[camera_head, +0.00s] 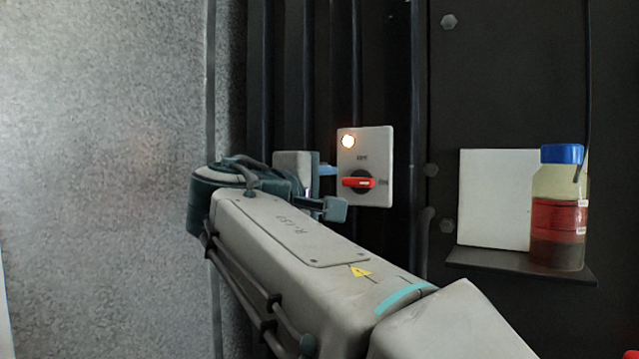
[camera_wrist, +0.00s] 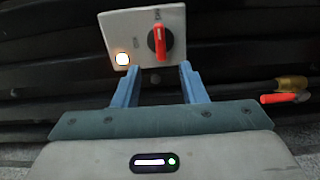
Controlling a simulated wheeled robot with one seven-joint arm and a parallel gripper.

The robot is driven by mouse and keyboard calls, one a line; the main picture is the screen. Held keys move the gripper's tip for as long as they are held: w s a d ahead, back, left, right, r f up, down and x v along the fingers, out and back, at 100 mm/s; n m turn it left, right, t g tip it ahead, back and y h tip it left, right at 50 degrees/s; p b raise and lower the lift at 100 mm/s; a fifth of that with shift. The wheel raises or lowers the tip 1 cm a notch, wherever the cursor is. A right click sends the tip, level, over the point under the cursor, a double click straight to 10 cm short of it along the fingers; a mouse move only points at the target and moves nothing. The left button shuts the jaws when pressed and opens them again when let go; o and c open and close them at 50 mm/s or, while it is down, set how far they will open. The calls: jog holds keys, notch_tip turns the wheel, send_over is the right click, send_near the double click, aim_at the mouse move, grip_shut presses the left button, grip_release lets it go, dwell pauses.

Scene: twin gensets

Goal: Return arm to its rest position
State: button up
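My arm (camera_head: 290,235) reaches from the lower right up to the middle of the head view. My gripper (camera_wrist: 160,70) is open, its two blue fingers apart with nothing held between them. In the head view a blue finger (camera_head: 328,170) shows just left of a switch box. This pale box (camera_head: 378,140) has a lit lamp (camera_head: 348,141) and a red rotary handle (camera_head: 360,182), which lies horizontal in the head view. In the wrist view the red handle (camera_wrist: 157,42) appears beyond the fingertips, seemingly apart from them.
A small shelf (camera_head: 480,264) at right bears a white panel (camera_head: 492,200) and a blue-capped bottle (camera_head: 558,215) of red liquid. A red lever (camera_wrist: 280,98) with a brass-coloured fitting shows at right in the wrist view. A grey wall (camera_head: 95,180) stands at left.

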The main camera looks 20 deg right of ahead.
jog(key=shift+v, duration=0.9)
jog(key=s+d+f+m+g+y+p, duration=0.15)
jog(key=s+f+g+y+p, duration=0.25)
jog(key=f+y+p, duration=0.7)
jog(key=s+a+f+m+g+y+p, duration=0.1)
jog(key=s+a+f+m+g+p, duration=0.1)
jog(key=s+p, duration=0.4)
jog(key=s+a+f+m+g+y+p, duration=0.2)
jog(key=s+p, duration=0.4)
jog(key=p, duration=0.5)
jog(key=a+f+m, duration=0.1)
jog(key=a+m, duration=0.1)
jog(key=shift+a, duration=0.3)
